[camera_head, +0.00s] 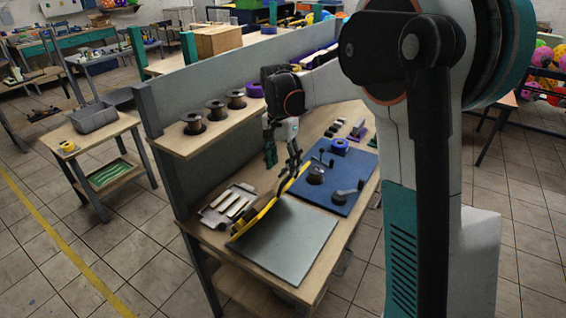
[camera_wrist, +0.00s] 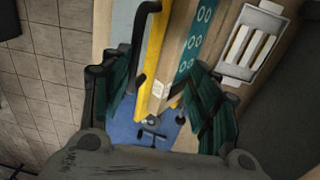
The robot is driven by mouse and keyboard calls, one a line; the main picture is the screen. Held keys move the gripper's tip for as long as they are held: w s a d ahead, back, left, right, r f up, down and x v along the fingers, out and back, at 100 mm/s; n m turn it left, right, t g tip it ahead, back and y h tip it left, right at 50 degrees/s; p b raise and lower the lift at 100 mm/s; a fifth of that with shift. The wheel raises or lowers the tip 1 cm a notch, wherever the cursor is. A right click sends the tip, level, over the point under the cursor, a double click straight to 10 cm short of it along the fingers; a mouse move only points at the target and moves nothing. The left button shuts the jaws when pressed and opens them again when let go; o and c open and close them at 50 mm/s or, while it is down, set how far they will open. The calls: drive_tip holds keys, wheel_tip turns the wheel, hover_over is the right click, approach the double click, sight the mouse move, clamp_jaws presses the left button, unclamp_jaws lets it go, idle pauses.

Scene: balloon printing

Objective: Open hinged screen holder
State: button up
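The screen holder shows in the head view as a yellow frame edge (camera_head: 268,207) standing raised at a slant along the far left side of a grey plate (camera_head: 290,238). In the wrist view its yellow bar (camera_wrist: 153,50) runs between my fingers, with a black handle (camera_wrist: 143,32) on its left and a wooden, teal-patterned part on its right. My gripper (camera_head: 283,160) is above the upper end of the yellow edge; in the wrist view my gripper (camera_wrist: 158,75) has its fingers spread apart. I cannot tell whether a finger touches the holder.
A blue mat (camera_head: 345,180) with dark tools lies right of the plate. A tray of pale strips (camera_head: 230,203) lies to its left. Several spools (camera_head: 215,110) stand on the shelf (camera_head: 185,137) behind. A side table (camera_head: 90,128) stands at the left.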

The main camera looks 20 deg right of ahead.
drive_tip(key=shift+w+f, duration=0.1)
drive_tip(key=shift+c, duration=0.2)
drive_tip(key=shift+c, duration=0.3)
drive_tip(key=r, duration=1.2)
drive_tip(key=shift+w+a+r, duration=0.1)
drive_tip(key=shift+w+a, duration=0.1)
drive_tip(key=shift+c, duration=0.2)
drive_tip(key=shift+s, duration=0.15)
drive_tip(key=s+a+f+n+t+b, duration=0.1)
drive_tip(key=s+f+n+t+b, duration=0.15)
drive_tip(key=s, duration=0.45)
drive_tip(key=s+a+f+n+t+b, duration=0.1)
drive_tip(key=s+f+n+b, duration=0.2)
drive_tip(key=s, duration=0.5)
drive_tip(key=s+a+f+n+t+b, duration=0.1)
drive_tip(key=s+f+n+t+b, duration=0.3)
drive_tip(key=s+f, duration=0.8)
drive_tip(key=shift+s+a+f+n+b, duration=0.25)
drive_tip(key=shift+s+n+b, duration=0.25)
drive_tip(key=shift+b, duration=0.7)
